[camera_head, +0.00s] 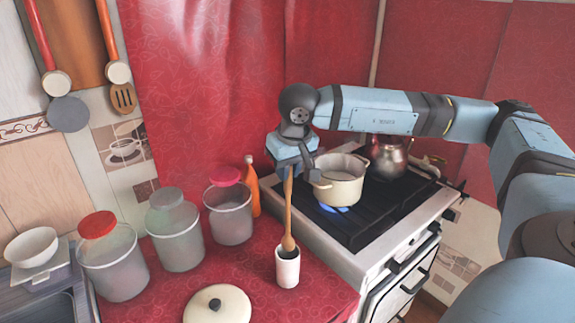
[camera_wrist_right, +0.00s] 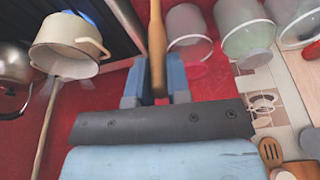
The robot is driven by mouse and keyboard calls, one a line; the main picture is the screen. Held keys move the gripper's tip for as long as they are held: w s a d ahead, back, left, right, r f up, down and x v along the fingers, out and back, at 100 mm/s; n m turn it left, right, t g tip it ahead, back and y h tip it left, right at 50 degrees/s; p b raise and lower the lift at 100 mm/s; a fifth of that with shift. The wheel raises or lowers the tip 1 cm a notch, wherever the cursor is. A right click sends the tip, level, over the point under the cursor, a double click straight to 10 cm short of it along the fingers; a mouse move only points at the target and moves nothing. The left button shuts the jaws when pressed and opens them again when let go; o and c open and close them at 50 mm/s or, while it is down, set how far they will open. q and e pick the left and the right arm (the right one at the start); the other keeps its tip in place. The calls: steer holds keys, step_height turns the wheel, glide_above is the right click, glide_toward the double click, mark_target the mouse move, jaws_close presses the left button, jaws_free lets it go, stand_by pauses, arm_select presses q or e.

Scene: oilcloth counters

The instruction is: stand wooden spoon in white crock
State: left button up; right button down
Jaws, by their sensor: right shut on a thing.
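The wooden spoon (camera_head: 288,212) hangs nearly upright, bowl down, from my right gripper (camera_head: 287,172). The gripper is shut on the upper end of its handle; the handle (camera_wrist_right: 157,40) also shows between the fingers (camera_wrist_right: 156,88) in the right wrist view. The white crock (camera_head: 287,271) stands upright on the red oilcloth counter near the stove. The spoon's bowl is at the crock's dark mouth, and its tip meets the rim in the picture. I cannot tell how far it is inside. The crock cannot be made out in the wrist view. My left gripper is not in view.
A cream pot (camera_head: 340,180) and a steel kettle (camera_head: 387,157) stand on the stove (camera_head: 390,215), close to the gripper. Lidded jars (camera_head: 229,218) and an orange bottle (camera_head: 252,190) stand left of the crock. A round cream lid (camera_head: 217,305) lies at the front.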

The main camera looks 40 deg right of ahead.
arm_select(q)
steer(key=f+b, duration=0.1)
steer(key=b, duration=0.1)
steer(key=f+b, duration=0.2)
steer(key=b, duration=0.1)
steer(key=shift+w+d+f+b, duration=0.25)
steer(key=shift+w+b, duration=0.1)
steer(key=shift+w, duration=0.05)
arm_select(e)
step_height(320, 180, down, 8)
steer(key=shift+r, duration=0.2)
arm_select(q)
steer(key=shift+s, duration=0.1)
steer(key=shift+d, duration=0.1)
arm_select(e)
steer(key=c, duration=1)
jaws_free()
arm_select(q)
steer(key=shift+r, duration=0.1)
arm_select(e)
steer(key=shift+r, duration=0.1)
arm_select(q)
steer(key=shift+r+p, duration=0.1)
steer(key=shift+p, duration=0.3)
arm_select(e)
steer(key=v, duration=1.3)
steer(key=shift+r, duration=0.35)
